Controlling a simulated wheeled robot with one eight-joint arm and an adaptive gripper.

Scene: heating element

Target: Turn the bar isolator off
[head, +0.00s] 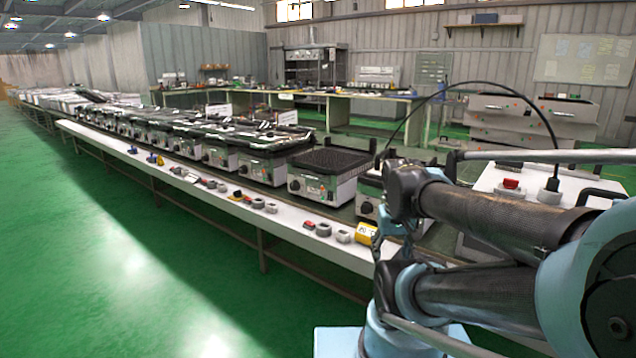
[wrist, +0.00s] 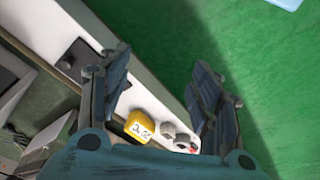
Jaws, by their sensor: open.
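No label that I can read marks the bar isolator. In the wrist view the yellow block (wrist: 140,128), grey knobs (wrist: 167,130) and red piece (wrist: 193,148) show low between the fingers. My gripper (wrist: 160,68) is open and empty above the bench edge. In the head view it is partly hidden by my arm. A red switch (head: 510,184) sits on a white cabinet at the right.
A row of grill-like heating units, the nearest clear one (head: 322,177), runs along the long bench (head: 150,172). A black square piece (wrist: 78,60) lies on the bench edge. A black cable (head: 445,85) arcs over the cabinet. Green floor (head: 110,260) at the left is clear.

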